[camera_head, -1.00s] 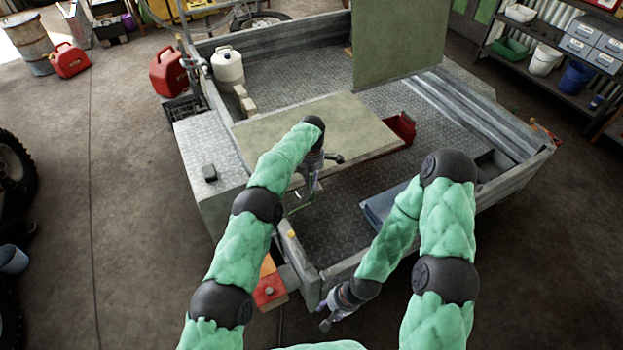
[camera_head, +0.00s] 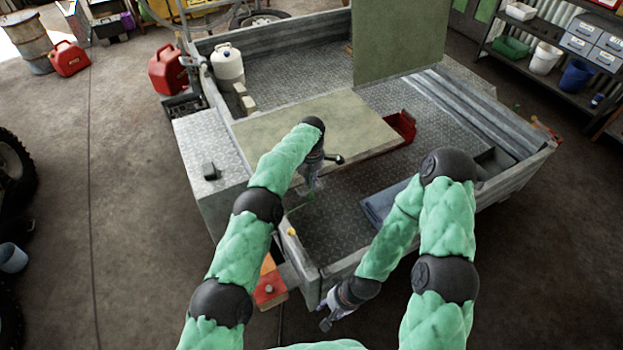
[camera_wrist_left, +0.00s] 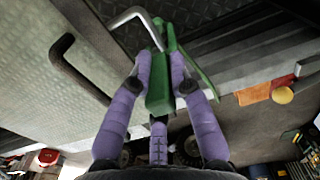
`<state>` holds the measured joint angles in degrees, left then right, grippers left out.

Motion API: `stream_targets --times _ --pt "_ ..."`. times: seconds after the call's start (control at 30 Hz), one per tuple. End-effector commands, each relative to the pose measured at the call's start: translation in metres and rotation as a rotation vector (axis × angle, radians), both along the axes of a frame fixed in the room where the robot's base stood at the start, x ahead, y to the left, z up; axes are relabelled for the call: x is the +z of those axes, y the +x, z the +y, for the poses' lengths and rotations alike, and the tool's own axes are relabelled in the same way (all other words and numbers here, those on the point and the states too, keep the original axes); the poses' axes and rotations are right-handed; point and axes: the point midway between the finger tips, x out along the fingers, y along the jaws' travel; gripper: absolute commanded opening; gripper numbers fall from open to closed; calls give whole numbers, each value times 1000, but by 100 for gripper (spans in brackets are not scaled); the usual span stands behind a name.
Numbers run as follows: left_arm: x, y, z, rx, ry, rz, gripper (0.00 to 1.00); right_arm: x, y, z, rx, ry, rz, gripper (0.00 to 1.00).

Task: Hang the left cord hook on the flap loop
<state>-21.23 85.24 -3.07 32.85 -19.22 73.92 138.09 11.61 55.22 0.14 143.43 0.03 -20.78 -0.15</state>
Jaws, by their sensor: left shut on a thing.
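My left gripper (camera_head: 311,188) is over the front left part of the trailer bed, just in front of the pale flap panel (camera_head: 330,125). In the left wrist view the purple fingers (camera_wrist_left: 160,85) are shut on the green body of the cord hook (camera_wrist_left: 160,92). Its bent silver end (camera_wrist_left: 132,15) points up and to the left. A dark bent bar, seemingly the flap loop (camera_wrist_left: 75,70), stands on the pale metal surface left of the hook, apart from it. My right gripper (camera_head: 330,316) is low at the trailer's front edge; its jaws are too small to read.
A red and orange block (camera_head: 268,285) is at the trailer's front left corner. A blue-grey case (camera_head: 380,205) lies in the bed near my right arm. An upright green panel (camera_head: 400,40) stands at the back. A white jug (camera_head: 228,66) stands at the bed's left.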

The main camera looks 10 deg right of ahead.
Motion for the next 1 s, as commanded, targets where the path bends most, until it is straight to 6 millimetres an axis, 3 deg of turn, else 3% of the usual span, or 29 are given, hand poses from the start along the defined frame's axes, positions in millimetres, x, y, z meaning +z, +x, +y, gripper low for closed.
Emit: stream_targets --times 1.0 --pt "-22 0 0 0 0 0 0 -14 0 0 0 0 0 40"
